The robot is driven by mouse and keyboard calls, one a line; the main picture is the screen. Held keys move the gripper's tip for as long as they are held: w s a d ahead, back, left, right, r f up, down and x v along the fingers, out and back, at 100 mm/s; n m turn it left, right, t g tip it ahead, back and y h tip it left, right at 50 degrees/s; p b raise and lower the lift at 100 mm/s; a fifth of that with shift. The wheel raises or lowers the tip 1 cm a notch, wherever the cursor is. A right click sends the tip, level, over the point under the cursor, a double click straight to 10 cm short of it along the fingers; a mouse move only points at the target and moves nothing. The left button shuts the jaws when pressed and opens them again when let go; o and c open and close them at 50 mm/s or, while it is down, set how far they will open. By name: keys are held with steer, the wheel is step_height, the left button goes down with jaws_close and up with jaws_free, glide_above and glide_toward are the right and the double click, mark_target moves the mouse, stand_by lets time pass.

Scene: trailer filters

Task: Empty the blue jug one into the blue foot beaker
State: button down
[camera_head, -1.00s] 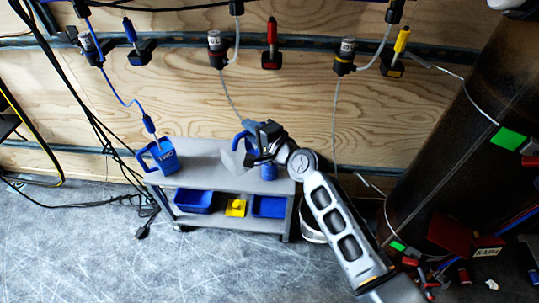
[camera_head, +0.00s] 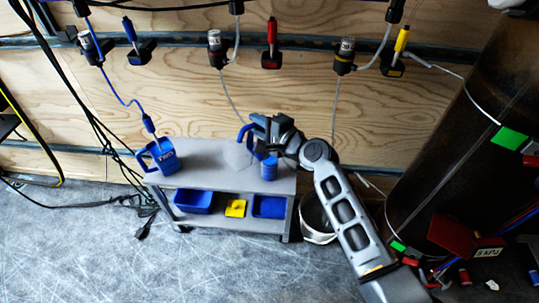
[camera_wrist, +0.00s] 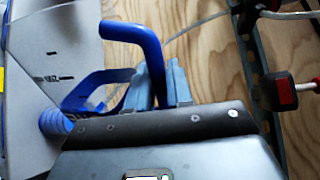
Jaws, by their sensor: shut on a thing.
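My gripper (camera_head: 262,127) is above the right part of the grey cart. It is shut on the blue handle (camera_wrist: 135,35) of a jug, taken as jug one; the handle also shows in the head view (camera_head: 243,132). The fingers (camera_wrist: 160,88) close around its straight part in the wrist view. Most of the jug's body and any lettering are hidden, so I cannot tell its contents. A blue cylinder (camera_head: 269,169), probably the foot beaker, stands on the cart's right end below my gripper. A blue ribbed piece (camera_wrist: 54,122) shows at the wrist view's left.
A blue jug marked TWO (camera_head: 165,157) stands on the cart's left end. The cart (camera_head: 205,150) carries blue bins (camera_head: 193,201) and a yellow item (camera_head: 236,208) below. A white bucket (camera_head: 318,230) stands right of it, and a dark drum (camera_head: 455,150) is farther right.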

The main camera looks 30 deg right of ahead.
steer(key=shift+d+r+m, duration=0.15)
steer(key=shift+d+m, duration=0.15)
steer(key=shift+d, duration=0.15)
steer(key=shift+w+d+m+y, duration=0.15)
steer(key=shift+d+m+y, duration=0.15)
steer(key=shift+d+r+m, duration=0.1)
steer(key=shift+d+m, duration=0.4)
steer(key=shift+d, duration=0.15)
steer(key=shift+w+d+f+m+y+b, duration=0.1)
steer(key=shift+w+d+m+y+b, duration=0.1)
steer(key=shift+d+m, duration=0.35)
steer(key=shift+w+d+f+m+y+b, duration=0.15)
steer(key=shift+d+m, duration=0.25)
steer(key=shift+d, duration=0.4)
steer(key=shift+w+d+f+m+y+b, duration=0.1)
steer(key=shift+d+m+y, duration=0.15)
steer(key=shift+d+m, duration=0.3)
stand_by(0.5)
stand_by(0.8)
